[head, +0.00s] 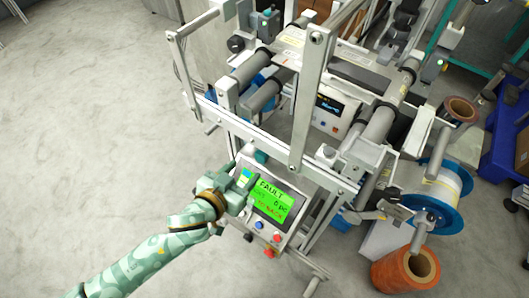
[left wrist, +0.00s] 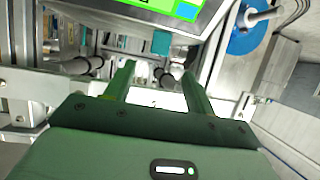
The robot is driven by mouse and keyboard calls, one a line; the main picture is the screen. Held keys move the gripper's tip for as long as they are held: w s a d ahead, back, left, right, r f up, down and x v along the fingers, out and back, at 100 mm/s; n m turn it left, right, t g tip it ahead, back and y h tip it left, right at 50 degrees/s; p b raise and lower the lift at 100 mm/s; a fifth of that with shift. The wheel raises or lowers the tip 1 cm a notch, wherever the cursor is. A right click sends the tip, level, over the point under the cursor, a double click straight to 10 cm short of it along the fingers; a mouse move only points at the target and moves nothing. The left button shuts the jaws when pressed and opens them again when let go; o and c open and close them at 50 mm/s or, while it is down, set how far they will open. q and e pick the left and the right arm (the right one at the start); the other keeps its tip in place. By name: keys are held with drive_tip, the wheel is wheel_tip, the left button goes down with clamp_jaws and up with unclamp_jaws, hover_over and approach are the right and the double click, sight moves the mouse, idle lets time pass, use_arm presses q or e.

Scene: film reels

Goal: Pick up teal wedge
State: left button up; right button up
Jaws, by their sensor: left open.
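A small teal piece, which looks like the teal wedge (head: 248,149), sits at the upper left edge of the control panel in the head view. It also shows as a teal block (left wrist: 162,42) just below the screen's edge in the left wrist view. My left gripper (head: 239,175) is at the panel's left side, close to the piece. In the left wrist view its two green fingers (left wrist: 158,78) are apart with nothing between them. The teal block appears beyond the fingertips, apart from them. My right gripper is not in view.
The control panel (head: 269,204) has a green screen reading FAULT and several buttons. A metal machine frame (head: 300,110) with rollers rises behind it. A blue-flanged reel (head: 438,190) and an orange roll (head: 405,268) stand at right. The floor at left is clear.

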sight(259, 158)
use_arm(q)
drive_tip(key=b+x, duration=0.2)
drive_tip(key=x, duration=0.3)
drive_tip(key=shift+w+f, duration=0.25)
drive_tip(key=shift+f, duration=0.1)
drive_tip(key=b+x, duration=0.1)
drive_tip(key=x, duration=0.1)
drive_tip(key=b+x, duration=0.2)
drive_tip(key=shift+w+d+f, duration=0.2)
drive_tip(key=shift+f, duration=0.2)
drive_tip(key=shift+w+d, duration=0.15)
drive_tip(key=shift+w, duration=0.1)
drive_tip(key=shift+r, duration=0.2)
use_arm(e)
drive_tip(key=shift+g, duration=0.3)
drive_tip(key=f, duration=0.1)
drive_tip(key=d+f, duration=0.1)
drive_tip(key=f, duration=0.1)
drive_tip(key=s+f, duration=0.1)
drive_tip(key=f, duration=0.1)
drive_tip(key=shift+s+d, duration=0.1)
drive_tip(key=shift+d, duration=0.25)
use_arm(q)
drive_tip(key=c, duration=1)
